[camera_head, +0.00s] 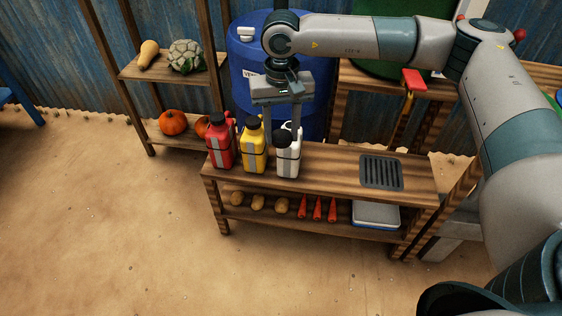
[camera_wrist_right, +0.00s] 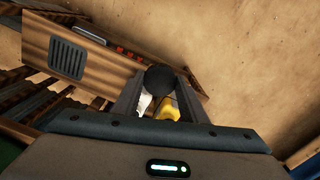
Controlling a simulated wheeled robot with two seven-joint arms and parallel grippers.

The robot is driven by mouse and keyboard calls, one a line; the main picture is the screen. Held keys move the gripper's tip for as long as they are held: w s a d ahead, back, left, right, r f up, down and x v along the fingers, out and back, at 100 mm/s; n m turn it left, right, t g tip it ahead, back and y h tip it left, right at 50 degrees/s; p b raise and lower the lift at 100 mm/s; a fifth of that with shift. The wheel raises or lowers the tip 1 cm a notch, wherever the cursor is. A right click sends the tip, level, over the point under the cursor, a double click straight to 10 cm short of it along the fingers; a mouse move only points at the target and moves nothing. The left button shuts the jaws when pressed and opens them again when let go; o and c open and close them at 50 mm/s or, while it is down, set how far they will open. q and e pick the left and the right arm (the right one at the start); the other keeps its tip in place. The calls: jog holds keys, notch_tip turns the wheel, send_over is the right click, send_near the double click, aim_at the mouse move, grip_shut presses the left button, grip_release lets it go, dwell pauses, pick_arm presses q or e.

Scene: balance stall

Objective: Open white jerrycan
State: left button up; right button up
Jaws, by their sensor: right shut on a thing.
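The white jerrycan (camera_head: 287,164) stands upright on the wooden bench top (camera_head: 330,168), at the right end of a row of jerrycans. It has a black cap (camera_head: 283,138) and a grey band. My right gripper (camera_head: 291,128) reaches down from above onto the cap and is shut on it. In the right wrist view the round dark cap (camera_wrist_right: 160,77) sits between the two fingers, with a bit of the white jerrycan (camera_wrist_right: 145,104) below. Part of the white jerrycan's top is hidden by the fingers. My left gripper is not in view.
A yellow jerrycan (camera_head: 253,156) stands close to the left, then a red one (camera_head: 220,150). A dark grate (camera_head: 381,172) lies to the right on the bench. A blue barrel (camera_head: 247,60) stands behind. The lower shelf holds potatoes, carrots (camera_head: 318,208) and a white box (camera_head: 376,214).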

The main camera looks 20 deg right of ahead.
aim_at(288, 131)
jog(key=w+d+f+m, duration=0.1)
jog(key=w+d+f+m+b, duration=0.1)
jog(key=w+f+m, duration=0.1)
jog(key=w+d+f+m+b, duration=0.1)
jog(key=f, duration=0.1)
jog(key=shift+w+d+f, duration=0.15)
jog(key=shift+w+d, duration=0.1)
jog(key=shift+w, duration=0.05)
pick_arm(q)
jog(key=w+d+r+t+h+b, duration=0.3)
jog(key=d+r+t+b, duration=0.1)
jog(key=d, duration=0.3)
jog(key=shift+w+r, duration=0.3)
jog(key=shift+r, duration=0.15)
pick_arm(e)
jog(key=w+d+f+m, duration=0.1)
jog(key=d+f+m, duration=0.5)
jog(key=d, duration=0.3)
jog(key=w+d+f+m, duration=0.2)
jog(key=d+f+m, duration=0.5)
jog(key=d+f, duration=0.2)
jog(key=shift+w+f, duration=0.25)
pick_arm(q)
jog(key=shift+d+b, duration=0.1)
jog(key=shift+b, duration=0.2)
pick_arm(e)
jog(key=shift+d+f, duration=0.1)
